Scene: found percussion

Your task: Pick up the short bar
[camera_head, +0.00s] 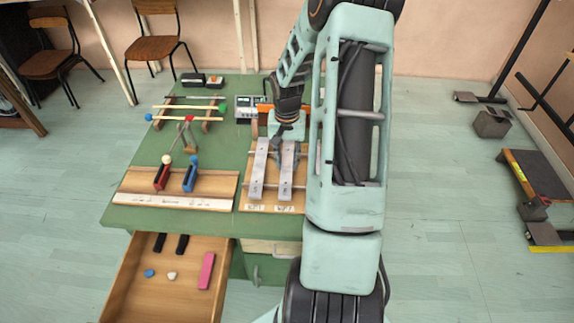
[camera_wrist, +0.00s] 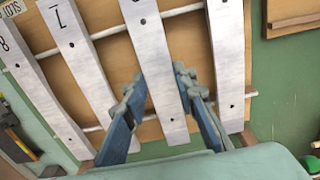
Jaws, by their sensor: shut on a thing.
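Several pale grey metal bars lie side by side on a wooden frame in the wrist view. My gripper (camera_wrist: 160,78) has one finger on each side of the third bar from the left (camera_wrist: 152,50), shut on it. This bar still lies in line with its neighbours across the white rods; I cannot tell whether it is lifted. A neighbouring bar (camera_wrist: 228,55) lies to the right and another (camera_wrist: 72,50) to the left. In the head view my gripper (camera_head: 284,152) is over the right of two visible bars (camera_head: 286,187); my arm hides anything further right.
Behind are mallets on a rack (camera_head: 190,107) and a small device (camera_head: 245,106). An open drawer (camera_head: 165,290) juts out in front.

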